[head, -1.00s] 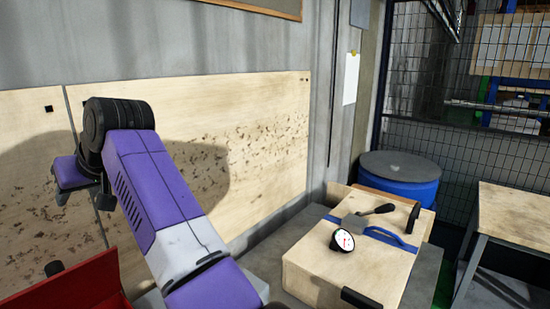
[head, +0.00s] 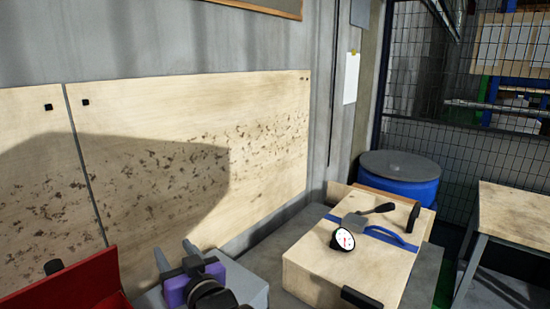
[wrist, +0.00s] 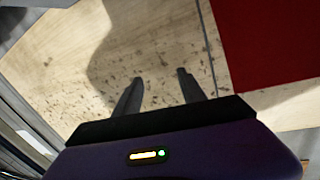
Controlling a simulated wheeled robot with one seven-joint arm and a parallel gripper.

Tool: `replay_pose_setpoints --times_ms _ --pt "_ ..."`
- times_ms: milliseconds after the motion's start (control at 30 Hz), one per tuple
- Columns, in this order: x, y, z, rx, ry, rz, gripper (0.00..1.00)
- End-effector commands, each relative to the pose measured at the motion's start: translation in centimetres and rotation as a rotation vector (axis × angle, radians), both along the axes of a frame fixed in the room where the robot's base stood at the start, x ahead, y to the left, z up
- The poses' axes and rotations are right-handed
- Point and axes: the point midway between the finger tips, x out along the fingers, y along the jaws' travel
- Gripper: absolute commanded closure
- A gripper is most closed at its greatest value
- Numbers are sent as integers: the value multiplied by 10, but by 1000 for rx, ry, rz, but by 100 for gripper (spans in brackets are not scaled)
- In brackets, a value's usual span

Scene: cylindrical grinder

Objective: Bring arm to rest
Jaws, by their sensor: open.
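My gripper (head: 172,246) is low at the bottom left of centre in the head view, its two grey fingers pointing towards the wall. Part of my purple and black wrist shows just behind it. In the wrist view my gripper (wrist: 160,75) has its fingers apart with nothing between them. The stained wooden panel (wrist: 75,65) lies beyond the fingertips. Most of my arm is out of the head view.
A red container (head: 75,285) is left of my gripper and shows in the wrist view (wrist: 275,45). On the right, a wooden box (head: 315,270) carries a dial gauge (head: 342,239) and a black-handled tool (head: 355,222). A blue barrel (head: 400,180) stands behind, a table (head: 515,215) at far right.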

Motion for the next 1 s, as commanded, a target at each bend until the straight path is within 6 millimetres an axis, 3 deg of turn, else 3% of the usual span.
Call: replay_pose_setpoints --times_ms 100,400,733,1000 --pt "-17 -38 -26 26 -22 -54 52" --pt "-71 -128 -70 67 -82 -183 52" --pt "-150 -221 -99 71 -131 -318 52" --pt "-222 -286 -107 44 -156 -415 52"
